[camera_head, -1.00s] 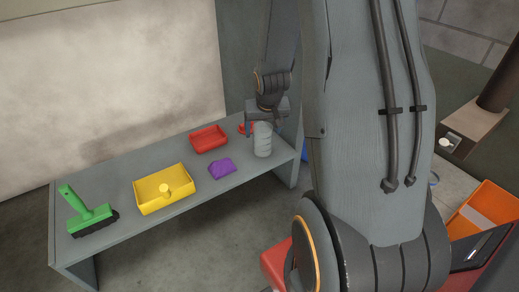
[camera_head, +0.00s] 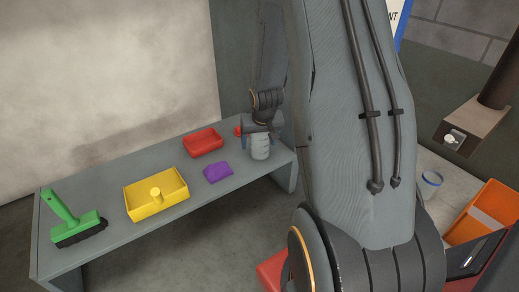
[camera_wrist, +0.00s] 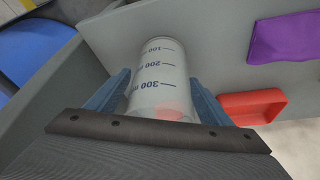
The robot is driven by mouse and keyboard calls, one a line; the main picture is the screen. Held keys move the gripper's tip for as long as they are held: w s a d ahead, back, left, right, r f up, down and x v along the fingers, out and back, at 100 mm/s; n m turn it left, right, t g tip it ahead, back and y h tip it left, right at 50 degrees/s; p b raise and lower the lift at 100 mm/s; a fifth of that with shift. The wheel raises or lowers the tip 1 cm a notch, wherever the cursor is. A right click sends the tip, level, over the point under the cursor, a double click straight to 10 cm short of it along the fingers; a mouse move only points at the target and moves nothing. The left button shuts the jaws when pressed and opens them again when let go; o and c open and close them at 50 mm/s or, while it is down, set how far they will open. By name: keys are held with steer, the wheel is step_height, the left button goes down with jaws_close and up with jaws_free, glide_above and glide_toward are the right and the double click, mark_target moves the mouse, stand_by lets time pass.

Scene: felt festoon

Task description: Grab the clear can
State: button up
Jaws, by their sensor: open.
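The clear can (camera_head: 260,148) stands upright near the right end of the grey table (camera_head: 112,208). It is a see-through cylinder with dark volume marks, which show in the wrist view (camera_wrist: 158,72). My gripper (camera_head: 260,136) is over the can from above, pointing down. In the wrist view, its two blue fingers (camera_wrist: 158,94) are open, one on each side of the can. I cannot tell whether either finger touches it. Part of the can's near end is hidden behind my gripper's dark palm edge.
A red tray (camera_head: 203,141), a purple cloth-like item (camera_head: 218,173), a yellow tray (camera_head: 142,203) with a yellow knob and a green brush (camera_head: 68,212) lie left of the can. A small red thing (camera_head: 238,131) is close behind it. An orange crate (camera_head: 483,208) stands at right.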

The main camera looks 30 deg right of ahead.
steer(key=c, duration=1.2)
